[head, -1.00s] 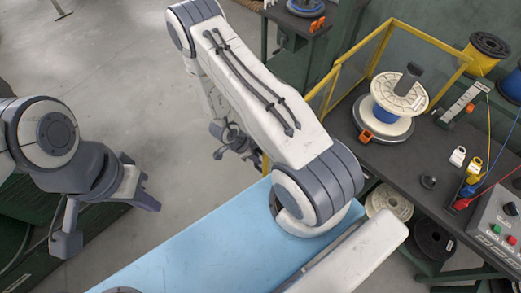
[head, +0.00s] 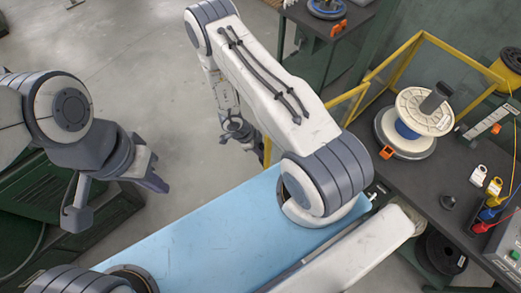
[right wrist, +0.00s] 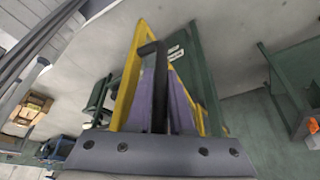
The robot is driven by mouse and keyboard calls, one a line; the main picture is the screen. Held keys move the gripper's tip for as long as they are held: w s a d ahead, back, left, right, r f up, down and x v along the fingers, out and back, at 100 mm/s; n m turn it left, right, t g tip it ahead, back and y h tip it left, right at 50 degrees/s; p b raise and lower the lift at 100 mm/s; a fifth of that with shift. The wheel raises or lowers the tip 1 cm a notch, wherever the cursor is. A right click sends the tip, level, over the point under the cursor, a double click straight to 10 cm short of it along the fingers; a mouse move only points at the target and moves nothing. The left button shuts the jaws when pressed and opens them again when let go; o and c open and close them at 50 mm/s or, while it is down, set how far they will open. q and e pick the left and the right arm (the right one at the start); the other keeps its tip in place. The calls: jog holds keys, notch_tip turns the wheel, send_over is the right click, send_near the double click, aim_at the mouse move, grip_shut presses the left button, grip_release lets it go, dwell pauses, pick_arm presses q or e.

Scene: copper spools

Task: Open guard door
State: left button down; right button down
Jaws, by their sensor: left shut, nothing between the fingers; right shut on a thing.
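The guard door (head: 349,95) has a yellow frame. In the head view it stands swung out from the bench enclosure, to the left, and my right arm hides much of it.
A control box (head: 507,250) is at the right edge. A light blue surface (head: 215,225) lies below my right arm.

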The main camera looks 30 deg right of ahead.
jog(key=c, duration=0.8)
grip_release()
jog(key=v, duration=1)
jog(key=shift+r+b, duration=0.2)
jog(key=shift+b, duration=0.15)
